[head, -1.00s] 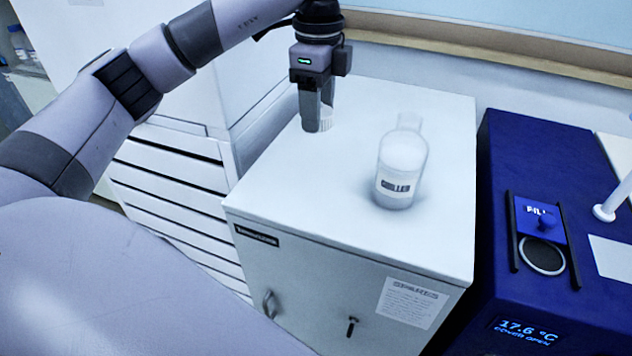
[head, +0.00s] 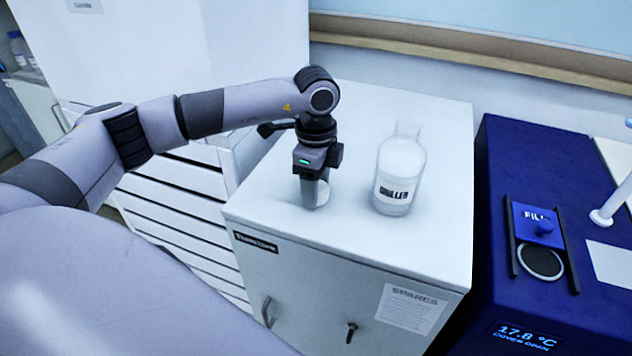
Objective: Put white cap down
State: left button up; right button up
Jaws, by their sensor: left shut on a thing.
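My left gripper (head: 314,200) points down over the top of the white cabinet (head: 270,208), left of the bottle. It is shut on the white cap (head: 322,194), which shows at the fingertips, partly hidden by the fingers. The cap is at or just above the cabinet top; I cannot tell whether it touches. A clear bottle (head: 398,172) labelled "CHILLED" stands upright on the cabinet, its neck without a cap. My right gripper is not in view.
A blue chiller (head: 505,165) stands right of the cabinet, its display reading 17.8 °C and "COVER OPEN". Its round fill opening (head: 541,262) is uncovered. White drawers (head: 180,205) are at left. The cabinet top behind and in front of the bottle is clear.

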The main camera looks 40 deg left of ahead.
pick_arm(q)
jog(key=shift+f, duration=0.2)
jog(key=o, duration=1)
jog(key=shift+r, duration=0.1)
jog(key=shift+r, duration=0.1)
jog(key=shift+r, duration=0.25)
notch_tip(320, 180, up, 12)
jog(key=shift+f+b, duration=0.2)
jog(key=shift+b, duration=0.15)
